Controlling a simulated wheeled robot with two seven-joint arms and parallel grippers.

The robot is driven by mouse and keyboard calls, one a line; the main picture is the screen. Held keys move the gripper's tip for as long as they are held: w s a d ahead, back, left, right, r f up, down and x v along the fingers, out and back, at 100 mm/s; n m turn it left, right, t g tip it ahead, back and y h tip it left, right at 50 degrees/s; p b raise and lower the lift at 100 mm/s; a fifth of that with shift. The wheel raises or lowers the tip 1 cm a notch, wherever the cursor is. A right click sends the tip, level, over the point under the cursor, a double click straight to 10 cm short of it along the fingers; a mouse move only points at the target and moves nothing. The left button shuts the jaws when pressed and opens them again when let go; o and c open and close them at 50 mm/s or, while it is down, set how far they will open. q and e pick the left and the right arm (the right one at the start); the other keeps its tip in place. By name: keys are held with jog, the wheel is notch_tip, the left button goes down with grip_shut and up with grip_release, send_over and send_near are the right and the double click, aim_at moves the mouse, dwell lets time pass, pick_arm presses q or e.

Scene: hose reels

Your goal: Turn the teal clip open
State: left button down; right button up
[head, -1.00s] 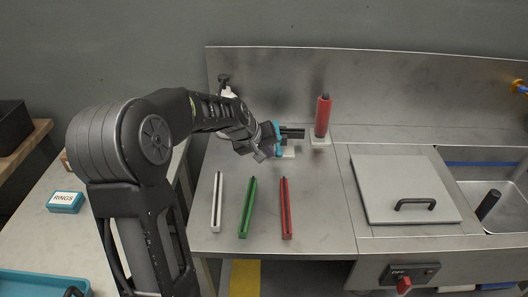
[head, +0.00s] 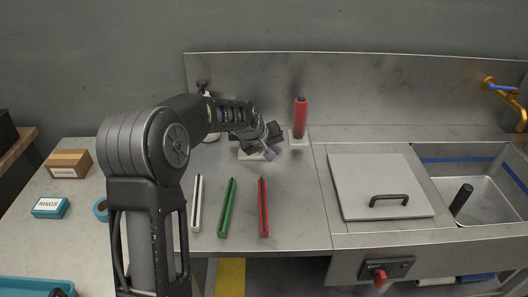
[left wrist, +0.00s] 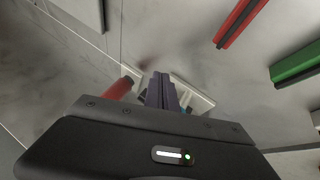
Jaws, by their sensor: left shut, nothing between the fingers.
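My left gripper (head: 268,150) is over the back of the steel counter, beside a pale base plate (head: 247,155). Its dark fingers also show shut and empty in the left wrist view (left wrist: 162,92), above a white plate (left wrist: 196,97). The teal clip is hidden in the head view behind my gripper and wrist. In the left wrist view only a small bluish sliver shows beside the fingers, too little to tell how the clip is turned. My right gripper is in neither view.
A red cylinder (head: 300,118) stands upright on its own white base just right of my gripper. White (head: 197,203), green (head: 227,208) and red (head: 263,207) bars lie in front. A lidded panel (head: 375,184) and a sink (head: 478,200) are at the right.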

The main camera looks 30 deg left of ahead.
pick_arm(q)
jog(key=shift+w+d, duration=0.35)
jog(key=shift+w, duration=0.45)
jog(key=shift+w+d+r+p, duration=0.15)
jog(key=shift+w+p, duration=0.2)
jog(key=shift+w, duration=0.2)
jog(key=shift+w+d+p, duration=0.1)
jog(key=shift+w+p, duration=0.2)
jog(key=shift+w, duration=0.2)
jog(key=shift+w+n+y+p, duration=0.7)
jog(key=shift+w+n+p, duration=0.05)
jog(key=shift+n, duration=0.25)
jog(key=shift+w+a+n+y+p, duration=0.2)
jog(key=shift+w+n+y+p, duration=0.15)
jog(key=shift+n, duration=0.15)
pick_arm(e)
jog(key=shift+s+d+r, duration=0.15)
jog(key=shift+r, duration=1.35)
